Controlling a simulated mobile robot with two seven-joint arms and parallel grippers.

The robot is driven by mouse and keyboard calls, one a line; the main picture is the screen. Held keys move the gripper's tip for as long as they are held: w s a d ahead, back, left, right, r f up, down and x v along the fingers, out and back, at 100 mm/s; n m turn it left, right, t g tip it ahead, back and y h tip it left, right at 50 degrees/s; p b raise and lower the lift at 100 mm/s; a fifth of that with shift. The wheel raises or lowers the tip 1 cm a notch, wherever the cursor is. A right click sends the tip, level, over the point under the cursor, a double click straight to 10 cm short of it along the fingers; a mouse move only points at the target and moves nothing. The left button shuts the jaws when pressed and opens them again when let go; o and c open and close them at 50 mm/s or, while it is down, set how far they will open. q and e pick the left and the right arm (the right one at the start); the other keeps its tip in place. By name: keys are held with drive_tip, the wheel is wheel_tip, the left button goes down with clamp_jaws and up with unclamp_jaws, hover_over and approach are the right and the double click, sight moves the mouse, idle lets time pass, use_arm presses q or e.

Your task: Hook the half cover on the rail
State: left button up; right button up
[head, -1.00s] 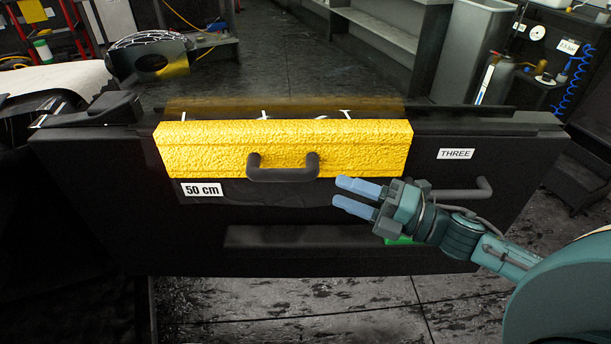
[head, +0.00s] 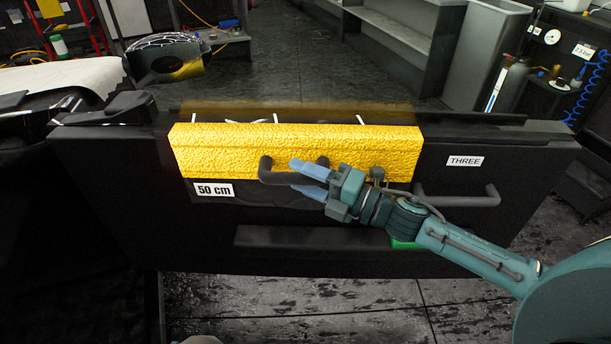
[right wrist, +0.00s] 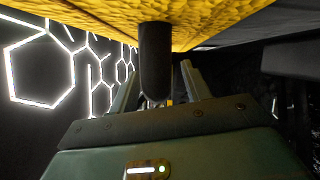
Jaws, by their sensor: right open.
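The half cover is a yellow, rough-textured piece (head: 215,150) with a black handle (head: 272,172). It lies along the upper front of a wide black panel (head: 130,220), above a "50 cm" label (head: 213,190). The dark bar along the panel's top edge (head: 470,119) looks like the rail; whether the cover is hooked on it I cannot tell. My right gripper (head: 308,179) is open at the handle, its blue fingertips overlapping it. In the right wrist view the handle (right wrist: 155,60) stands between the spread fingers (right wrist: 160,85). My left gripper is not in view.
A "THREE" label (head: 465,161) and another dark handle (head: 460,199) are on the panel's right part. A dark ledge (head: 320,238) runs low on its front. Shelves (head: 390,40) and a gas cylinder (head: 497,85) stand behind. The floor behind the panel is mostly clear.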

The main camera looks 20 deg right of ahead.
drive_tip(key=shift+c, duration=0.6)
clamp_jaws()
drive_tip(key=shift+r, duration=0.15)
drive_tip(key=shift+r+p, duration=1.3)
drive_tip(key=shift+r, duration=0.05)
drive_tip(key=s+a+p, duration=0.1)
drive_tip(key=s+a, duration=0.1)
drive_tip(key=s, duration=0.5)
drive_tip(key=shift+s+a, duration=0.3)
drive_tip(key=shift+a, duration=0.05)
wheel_tip(320, 180, up, 6)
drive_tip(key=p, duration=0.6)
drive_tip(key=shift+f, duration=0.1)
